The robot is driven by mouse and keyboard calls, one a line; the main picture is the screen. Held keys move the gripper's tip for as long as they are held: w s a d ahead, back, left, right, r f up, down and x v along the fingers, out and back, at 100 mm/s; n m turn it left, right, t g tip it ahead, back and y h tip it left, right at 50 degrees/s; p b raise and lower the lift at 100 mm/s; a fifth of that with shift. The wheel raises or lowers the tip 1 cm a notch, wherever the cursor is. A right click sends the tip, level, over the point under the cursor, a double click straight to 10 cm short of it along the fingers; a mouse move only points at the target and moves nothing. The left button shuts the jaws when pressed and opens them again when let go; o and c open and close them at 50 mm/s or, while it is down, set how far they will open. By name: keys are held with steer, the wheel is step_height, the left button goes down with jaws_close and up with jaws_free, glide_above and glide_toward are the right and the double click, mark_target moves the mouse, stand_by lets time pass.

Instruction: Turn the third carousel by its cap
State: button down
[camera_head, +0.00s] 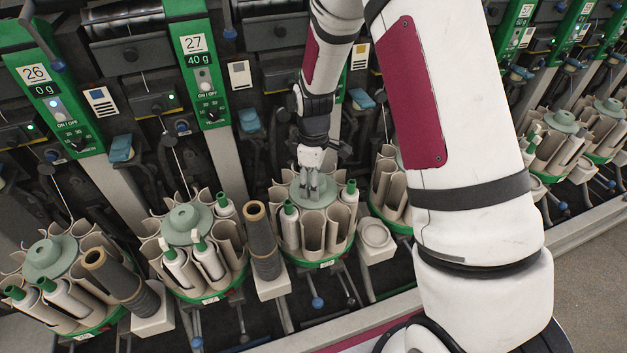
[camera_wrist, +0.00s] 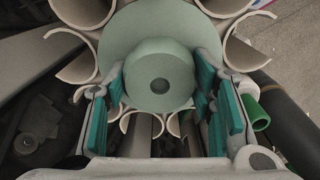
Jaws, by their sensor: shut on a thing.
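The third carousel (camera_head: 321,265) from the left has a green base rim, beige open tubes and a pale green round cap (camera_head: 327,196) on top. My gripper (camera_head: 311,192) reaches down onto this cap from above. In the wrist view the cap's raised round knob (camera_wrist: 160,70), with a dark centre hole, sits between my two teal-padded fingers. The jaws are shut on the cap. Green-topped bobbins (camera_head: 290,222) stand in a few of the tubes, and the other front tubes look empty.
Similar carousels stand left at the first cap (camera_head: 48,257) and second cap (camera_head: 186,222), with more to the right. A dark cone (camera_head: 263,240) stands just left of the third carousel. Green panels (camera_head: 200,70) rise behind.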

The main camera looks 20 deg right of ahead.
steer(key=shift+n, duration=0.3)
steer(key=n, duration=0.7)
steer(key=n+p, duration=0.1)
steer(key=n, duration=0.3)
steer(key=shift+n+p, duration=0.35)
steer(key=shift+n, duration=1.85)
steer(key=c, duration=0.7)
jaws_free()
steer(key=shift+r, duration=0.15)
